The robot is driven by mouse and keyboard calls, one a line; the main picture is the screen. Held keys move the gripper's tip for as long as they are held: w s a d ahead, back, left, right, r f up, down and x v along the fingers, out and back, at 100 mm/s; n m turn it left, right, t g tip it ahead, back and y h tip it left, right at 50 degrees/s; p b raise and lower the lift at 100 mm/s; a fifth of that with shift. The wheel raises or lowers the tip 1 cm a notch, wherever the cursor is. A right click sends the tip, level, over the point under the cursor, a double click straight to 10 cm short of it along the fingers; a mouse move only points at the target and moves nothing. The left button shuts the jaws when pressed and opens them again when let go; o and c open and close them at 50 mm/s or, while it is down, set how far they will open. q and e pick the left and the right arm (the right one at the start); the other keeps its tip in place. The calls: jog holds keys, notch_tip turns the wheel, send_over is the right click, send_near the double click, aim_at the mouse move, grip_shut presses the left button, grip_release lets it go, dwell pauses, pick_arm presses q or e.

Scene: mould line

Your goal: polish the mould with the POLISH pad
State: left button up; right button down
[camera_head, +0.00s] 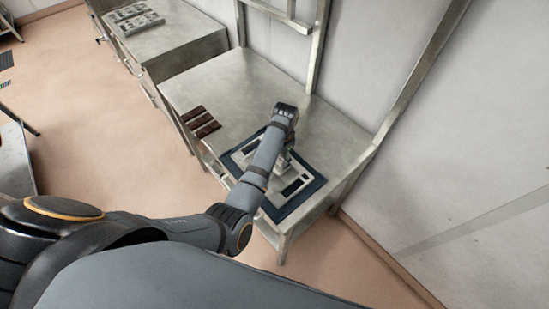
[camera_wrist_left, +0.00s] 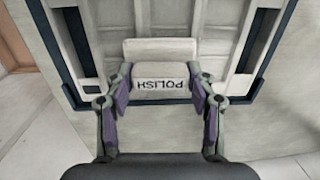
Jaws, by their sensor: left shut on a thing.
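The POLISH pad (camera_wrist_left: 160,50) is a pale block with a lettered handle part marked POLISH, upside down in the left wrist view. My left gripper (camera_wrist_left: 162,86) has its fingers on both sides of that handle and is shut on it. The mould (camera_head: 306,178) is a pale plate with recessed panels, lying within a dark blue border on the steel table. It also fills the top of the left wrist view (camera_wrist_left: 215,35). The left gripper (camera_head: 284,158) is over the mould, mostly hidden by its arm. I cannot tell whether pad and mould touch. My right gripper is not in view.
The steel table (camera_head: 222,92) has bare room behind and left of the mould. Several dark brown slabs (camera_head: 200,122) lie at its left edge. A metal frame (camera_head: 318,45) rises at its back. A second steel bench (camera_head: 175,38) bears a pale moulded tray (camera_head: 136,18).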

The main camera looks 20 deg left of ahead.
pick_arm(q)
jog(key=d, duration=0.1)
jog(key=w+d, duration=0.1)
jog(key=d, duration=0.1)
jog(key=shift+w+r+h+p, duration=0.2)
jog(key=shift+r+h+p, duration=0.05)
jog(key=shift+h+p, duration=0.15)
jog(key=shift+w+a+r, duration=0.1)
jog(key=shift+w+a, duration=0.15)
jog(key=shift+a, duration=0.65)
jog(key=shift+w+a+f, duration=0.2)
jog(key=shift+w+a, duration=0.25)
jog(key=shift+a, duration=0.3)
jog(key=shift+w+a, duration=0.25)
jog(key=shift+a, duration=0.3)
jog(key=shift+w+a+f, duration=0.1)
jog(key=shift+w+a, duration=0.4)
jog(key=shift+a, duration=0.3)
jog(key=shift+w+a+f, duration=0.1)
jog(key=shift+w+a, duration=0.3)
jog(key=shift+a, duration=0.25)
jog(key=shift+w+a, duration=0.35)
jog(key=shift+a, duration=0.3)
jog(key=shift+s+d+r+p, duration=0.25)
jog(key=shift+s+d+p, duration=0.2)
jog(key=shift+d+p, duration=0.3)
jog(key=shift+s+d+f, duration=0.2)
jog(key=shift+d, duration=0.15)
jog(key=shift+s+d, duration=0.15)
jog(key=shift+d, duration=0.15)
